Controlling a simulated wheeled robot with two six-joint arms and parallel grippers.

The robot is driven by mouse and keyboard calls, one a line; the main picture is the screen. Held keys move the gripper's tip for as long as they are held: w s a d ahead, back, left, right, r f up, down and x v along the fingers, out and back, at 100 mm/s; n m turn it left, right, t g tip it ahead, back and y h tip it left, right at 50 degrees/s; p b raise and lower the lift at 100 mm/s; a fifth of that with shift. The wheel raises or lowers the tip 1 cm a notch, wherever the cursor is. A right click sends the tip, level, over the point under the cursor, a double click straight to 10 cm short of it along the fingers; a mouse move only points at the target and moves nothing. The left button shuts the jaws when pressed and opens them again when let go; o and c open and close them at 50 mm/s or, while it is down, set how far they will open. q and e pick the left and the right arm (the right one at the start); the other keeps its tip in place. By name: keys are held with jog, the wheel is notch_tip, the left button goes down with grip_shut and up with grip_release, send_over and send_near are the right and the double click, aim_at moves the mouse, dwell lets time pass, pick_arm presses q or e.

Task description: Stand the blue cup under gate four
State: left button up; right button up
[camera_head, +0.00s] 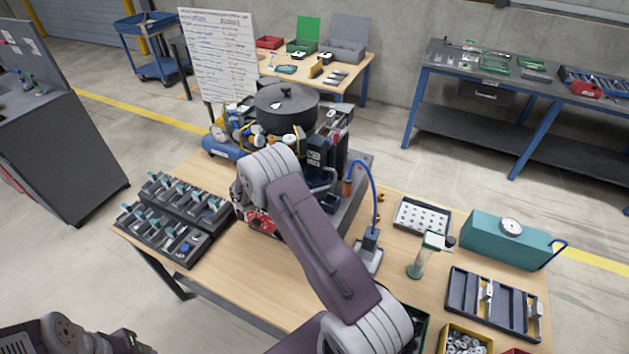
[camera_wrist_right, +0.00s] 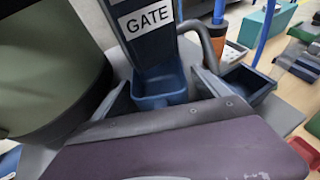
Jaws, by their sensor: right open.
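My right gripper (camera_wrist_right: 160,78) is open in the right wrist view, one finger on each side of a blue open-topped piece (camera_wrist_right: 160,98). That piece sits at the foot of a dark blue upright labelled "GATE" (camera_wrist_right: 148,18). I cannot tell if it is the blue cup or part of the chute, nor if the fingers touch it. The gate's number does not show. In the head view my right arm hides the gripper's fingertips and the front of the feeder machine (camera_head: 326,160). A dark part of my left arm shows at the bottom left, its jaws unclear.
A rack of black modules (camera_head: 178,215) stands left of the machine.

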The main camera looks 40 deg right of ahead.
jog(key=b+v, duration=0.2)
jog(key=v, duration=0.9)
jog(key=shift+a, duration=0.15)
jog(key=shift+a+r, duration=0.2)
jog(key=shift+a, duration=0.1)
jog(key=shift+s+f, duration=0.1)
jog(key=shift+s, duration=0.2)
jog(key=s+a+f+m+y, duration=0.2)
jog(key=s+a+m+y, duration=0.4)
jog(key=s+m, duration=0.3)
jog(key=s+a+f+m+y, duration=0.3)
jog(key=s+a+m+y, duration=0.4)
jog(key=s+m, duration=0.3)
jog(key=shift+s+y, duration=0.25)
jog(key=shift+y, duration=0.05)
jog(key=shift+s+r, duration=0.1)
